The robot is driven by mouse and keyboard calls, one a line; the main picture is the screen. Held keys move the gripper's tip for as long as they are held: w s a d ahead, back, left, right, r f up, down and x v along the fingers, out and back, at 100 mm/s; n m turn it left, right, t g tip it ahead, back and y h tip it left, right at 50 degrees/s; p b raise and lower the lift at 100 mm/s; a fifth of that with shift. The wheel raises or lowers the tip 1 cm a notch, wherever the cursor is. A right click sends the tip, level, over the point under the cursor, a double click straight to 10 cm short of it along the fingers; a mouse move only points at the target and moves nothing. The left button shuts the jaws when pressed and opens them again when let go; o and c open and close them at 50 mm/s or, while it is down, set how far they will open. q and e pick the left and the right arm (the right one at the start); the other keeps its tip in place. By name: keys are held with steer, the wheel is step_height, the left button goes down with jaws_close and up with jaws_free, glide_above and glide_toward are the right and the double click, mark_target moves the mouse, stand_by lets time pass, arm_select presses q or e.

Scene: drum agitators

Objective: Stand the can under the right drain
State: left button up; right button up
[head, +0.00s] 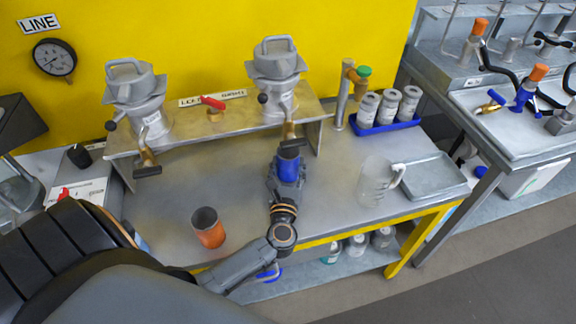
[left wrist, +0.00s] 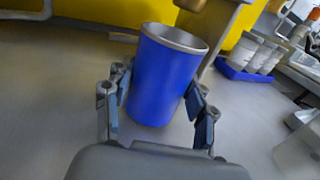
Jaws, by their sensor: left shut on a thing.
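A blue can (head: 288,164) stands upright under the spout of the right drain (head: 291,134) in the head view. My left gripper (head: 287,178) is shut around the can from the front; the left wrist view shows the same blue can (left wrist: 164,78) between both fingers (left wrist: 160,115), its open rim facing up. The can appears to be at the table surface, but I cannot tell whether its base touches. The right drain hangs below the right drum unit (head: 275,75). My right gripper is not in view.
The left drain (head: 147,163) hangs under the left drum unit (head: 134,95). A clear jug (head: 375,180), a grey tray (head: 435,176) and a blue tray (head: 386,123) with white jars are to the right.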

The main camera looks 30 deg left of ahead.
arm_select(q)
steer(key=o, duration=1.2)
steer(key=shift+o, duration=0.2)
steer(key=shift+r+p, duration=0.25)
steer(key=shift+p, duration=0.1)
steer(key=shift+r+p, duration=0.45)
steer(key=shift+p, duration=0.05)
steer(key=b+v, duration=0.2)
steer(key=v, duration=0.9)
steer(key=shift+s+d+f, duration=0.1)
steer(key=shift+f, duration=0.1)
steer(key=shift+s+d+r+b, duration=0.1)
steer(key=shift+s+d+b, duration=0.1)
steer(key=shift+s+b, duration=0.15)
